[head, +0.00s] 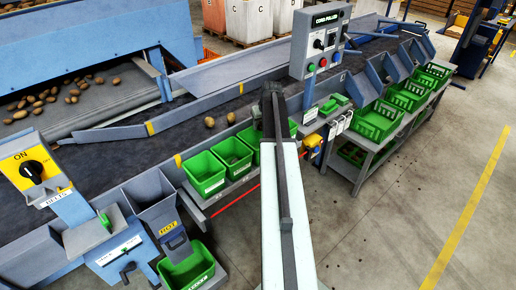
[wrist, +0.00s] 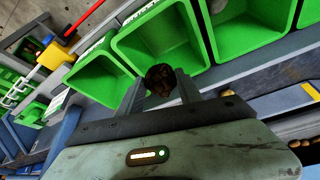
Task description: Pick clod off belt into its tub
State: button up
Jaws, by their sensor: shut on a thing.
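The clod (wrist: 160,79) is a dark brown, rough lump in the wrist view, held between the two fingers of my gripper (wrist: 160,88). My gripper is shut on it, above the row of green tubs. One green tub (wrist: 128,48) lies behind and below the clod in the wrist view, and I cannot tell how high the clod is above it. In the head view my arm reaches across to the tubs beside the belt (head: 115,163); the clod and fingertips are hidden there.
Two potatoes (head: 209,122) lie on the belt, and several more are on the upper left conveyor. Green tubs (head: 206,184) stand along the belt's near edge. A control box (head: 318,45) stands close to my arm.

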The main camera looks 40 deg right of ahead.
notch_tip(320, 180, down, 6)
jog(key=b, duration=0.4)
jog(key=shift+r+b, duration=0.25)
jog(key=shift+b, duration=0.1)
jog(key=o, duration=1.5)
jog(key=shift+c, duration=0.2)
jog(key=p+v, duration=0.7)
jog(key=v, duration=0.1)
